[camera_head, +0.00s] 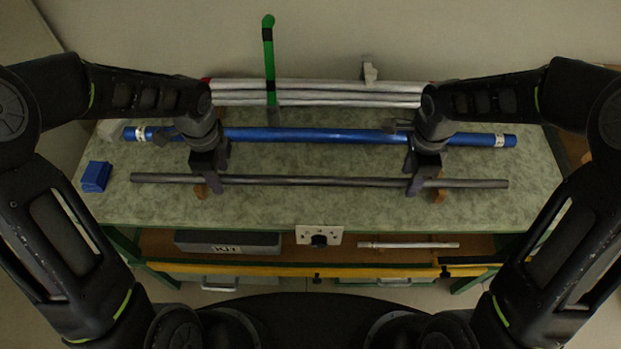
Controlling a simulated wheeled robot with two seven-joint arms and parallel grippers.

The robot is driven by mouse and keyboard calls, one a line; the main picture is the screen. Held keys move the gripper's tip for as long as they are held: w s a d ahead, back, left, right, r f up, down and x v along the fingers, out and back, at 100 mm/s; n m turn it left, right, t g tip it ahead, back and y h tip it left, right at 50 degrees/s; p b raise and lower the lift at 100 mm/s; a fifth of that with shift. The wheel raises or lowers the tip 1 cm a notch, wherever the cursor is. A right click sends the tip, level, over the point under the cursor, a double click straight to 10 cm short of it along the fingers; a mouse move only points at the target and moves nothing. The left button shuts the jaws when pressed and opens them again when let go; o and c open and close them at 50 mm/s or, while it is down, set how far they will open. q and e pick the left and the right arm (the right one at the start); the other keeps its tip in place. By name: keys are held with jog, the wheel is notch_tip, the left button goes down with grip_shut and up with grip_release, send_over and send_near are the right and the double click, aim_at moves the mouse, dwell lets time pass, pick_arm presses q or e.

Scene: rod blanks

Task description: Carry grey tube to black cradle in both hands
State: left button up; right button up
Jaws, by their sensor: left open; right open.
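My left gripper (212,187) is open and down at the tube's left part. My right gripper (412,186) is open and down at its right part. The jaws appear to straddle the tube; contact cannot be told. Dark pieces, possibly the black cradle, show at the blue tube, on the left (165,134) and right (398,125). My arms partly hide them.
A long blue tube (310,134) with white end labels lies behind the grey one. Several pale rods (330,94) lie at the back, by a green post (269,60). A blue block (96,176) is at the left. A yellow rail (330,270) runs below the bench front.

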pick_arm(q)
jog(key=shift+f, duration=0.25)
pick_arm(e)
jog(key=shift+f, duration=0.25)
pick_arm(q)
grip_shut()
pick_arm(e)
grip_shut()
